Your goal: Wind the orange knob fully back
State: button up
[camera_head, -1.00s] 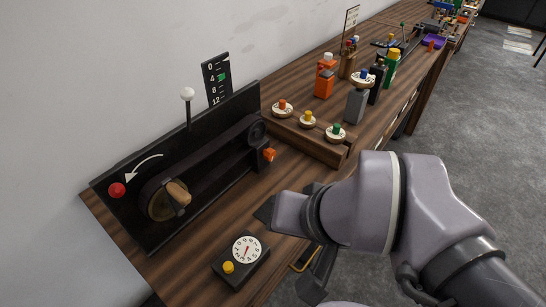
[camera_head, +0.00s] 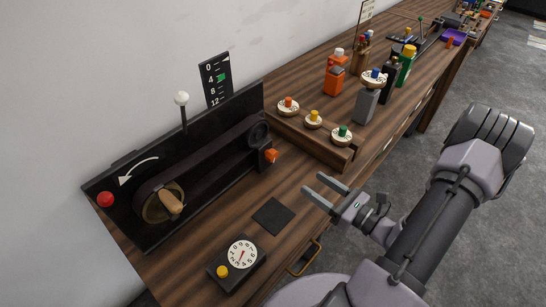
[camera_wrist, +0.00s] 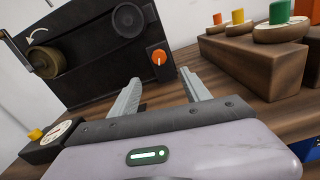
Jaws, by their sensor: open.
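The orange knob (camera_head: 271,155) sticks out near the right end of the black belt dynamo (camera_head: 205,165). In the wrist view the orange knob (camera_wrist: 159,57) has a white pointer line and sits on a black block, beyond my fingers and between their directions. My gripper (camera_head: 316,188) is open and empty, to the right of the knob and apart from it, over the table's front part. In the wrist view my gripper (camera_wrist: 163,88) shows both fingers spread, with nothing between them. The dynamo's wooden crank handle (camera_head: 171,201) is at its left end.
A dial box with a yellow button (camera_head: 239,262) and a dark square pad (camera_head: 273,216) lie in front of the dynamo. A wooden step with capped knobs (camera_head: 315,140) stands right of the orange knob.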

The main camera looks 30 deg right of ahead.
aim_at(275, 158)
jog(key=b+x, duration=0.2)
jog(key=x, duration=1.2)
jog(key=shift+w+a+f, duration=0.1)
grip_shut()
